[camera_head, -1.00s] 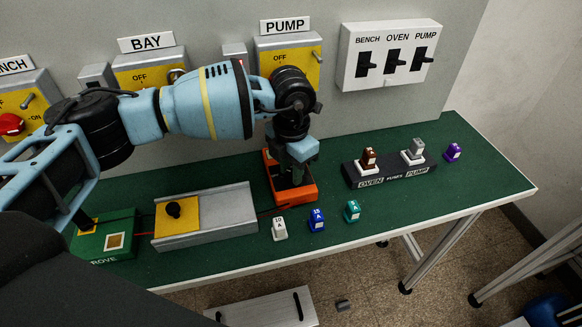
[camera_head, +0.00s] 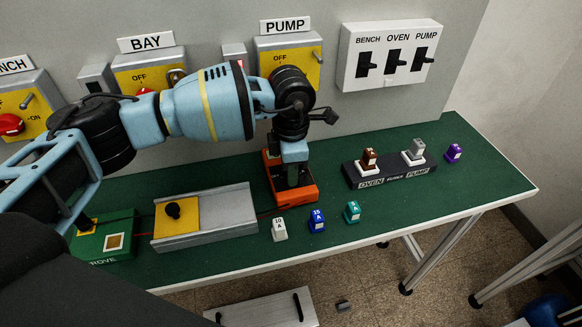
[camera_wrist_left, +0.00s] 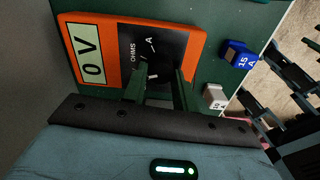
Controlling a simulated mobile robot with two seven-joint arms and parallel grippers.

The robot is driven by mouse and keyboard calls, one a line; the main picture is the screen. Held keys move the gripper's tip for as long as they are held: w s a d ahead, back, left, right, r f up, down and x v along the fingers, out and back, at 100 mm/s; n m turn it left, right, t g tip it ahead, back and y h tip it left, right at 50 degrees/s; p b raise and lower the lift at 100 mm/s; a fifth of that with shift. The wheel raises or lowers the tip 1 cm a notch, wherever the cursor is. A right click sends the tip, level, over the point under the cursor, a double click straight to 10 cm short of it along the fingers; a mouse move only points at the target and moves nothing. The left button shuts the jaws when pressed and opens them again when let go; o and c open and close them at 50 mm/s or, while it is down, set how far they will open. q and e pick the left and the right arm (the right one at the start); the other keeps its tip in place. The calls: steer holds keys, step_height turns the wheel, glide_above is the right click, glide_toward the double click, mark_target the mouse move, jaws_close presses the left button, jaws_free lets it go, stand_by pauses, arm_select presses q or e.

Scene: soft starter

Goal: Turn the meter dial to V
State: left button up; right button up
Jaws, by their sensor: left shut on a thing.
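The orange meter (camera_head: 307,195) stands on the green bench top, below my left arm. In the left wrist view, the meter (camera_wrist_left: 112,80) has a pale display (camera_wrist_left: 89,53) reading "0 V" and a black dial face with "OHMS" and "A" marks. My left gripper (camera_head: 293,183) points down over the meter. In the left wrist view, the left gripper (camera_wrist_left: 158,80) has its two green fingers shut on the dial knob, which they mostly hide. I cannot make out the V mark or exactly where the knob points. My right gripper is not in view.
White (camera_head: 279,229), blue (camera_head: 317,220) and teal (camera_head: 352,212) fuses stand in front of the meter. A dark fuse holder (camera_head: 390,175) is at the right. A grey block with a yellow plate (camera_head: 177,216) is at the left. Switch boxes line the back wall.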

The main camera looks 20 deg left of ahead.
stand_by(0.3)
arm_select(q)
steer(key=o, duration=1)
steer(key=shift+c, duration=0.2)
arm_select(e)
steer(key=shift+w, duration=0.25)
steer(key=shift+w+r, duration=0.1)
arm_select(q)
steer(key=shift+r, duration=0.15)
step_height(320, 180, up, 7)
steer(key=shift+f, duration=0.2)
steer(key=shift+r, duration=0.5)
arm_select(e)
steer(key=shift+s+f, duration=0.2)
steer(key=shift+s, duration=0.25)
arm_select(q)
steer(key=shift+s+f, duration=0.1)
steer(key=shift+s, duration=0.05)
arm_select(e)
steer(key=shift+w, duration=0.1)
